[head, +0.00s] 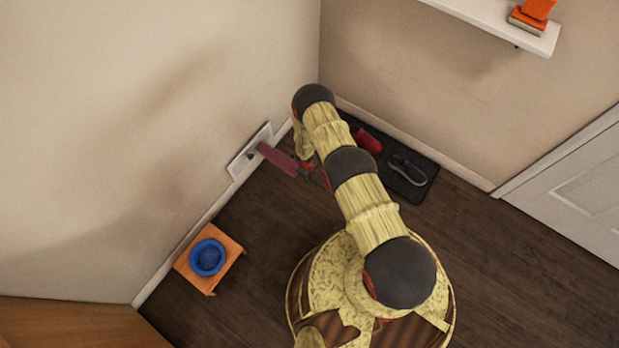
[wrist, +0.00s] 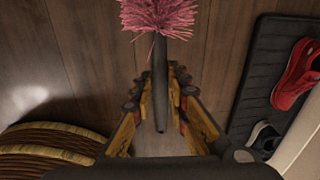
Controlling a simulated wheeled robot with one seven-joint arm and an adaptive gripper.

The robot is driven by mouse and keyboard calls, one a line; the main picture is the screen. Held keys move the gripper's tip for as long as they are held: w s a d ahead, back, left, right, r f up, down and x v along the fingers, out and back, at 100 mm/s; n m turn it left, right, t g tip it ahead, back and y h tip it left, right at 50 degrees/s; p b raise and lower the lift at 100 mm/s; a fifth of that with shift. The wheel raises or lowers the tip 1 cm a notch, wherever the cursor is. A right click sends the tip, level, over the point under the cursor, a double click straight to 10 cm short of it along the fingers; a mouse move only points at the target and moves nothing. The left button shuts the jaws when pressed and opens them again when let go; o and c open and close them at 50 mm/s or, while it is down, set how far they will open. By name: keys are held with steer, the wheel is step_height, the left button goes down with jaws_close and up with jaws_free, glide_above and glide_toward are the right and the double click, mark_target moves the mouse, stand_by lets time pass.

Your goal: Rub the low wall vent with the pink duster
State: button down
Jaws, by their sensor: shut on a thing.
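The low wall vent (head: 238,166) is a white plate near the floor on the left wall, with a dark spot near its middle. The pink duster (head: 277,159) points left from my gripper (head: 311,172), and its tip overlaps the vent in the head view. I cannot tell whether it touches. In the wrist view my gripper (wrist: 157,103) is shut on the duster's dark handle (wrist: 160,68). The fluffy pink head (wrist: 158,14) is cut off by the top edge. The vent does not show in the wrist view.
A small orange stool (head: 230,249) with a blue bowl (head: 207,257) stands by the left wall. A dark mat (head: 424,164) with a red shoe (head: 367,140) and a dark shoe (head: 407,170) lies behind my arm. A white shelf (head: 480,15) is upper right.

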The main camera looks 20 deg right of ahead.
steer(key=shift+w+a, duration=0.45)
steer(key=shift+w, duration=0.1)
steer(key=shift+d, duration=0.1)
steer(key=shift+w+d, duration=0.55)
steer(key=shift+d, duration=0.25)
steer(key=shift+w+d, duration=0.55)
steer(key=shift+d, duration=0.25)
steer(key=shift+s+a+r+p, duration=0.1)
steer(key=shift+s+a+p, duration=0.4)
steer(key=shift+a, duration=0.15)
steer(key=shift+s+a+r+p, duration=0.1)
steer(key=shift+s+a+p, duration=0.25)
steer(key=shift+a+p, duration=0.25)
steer(key=shift+s+a+f, duration=0.15)
steer(key=shift+s+a, duration=0.15)
steer(key=shift+a, duration=0.15)
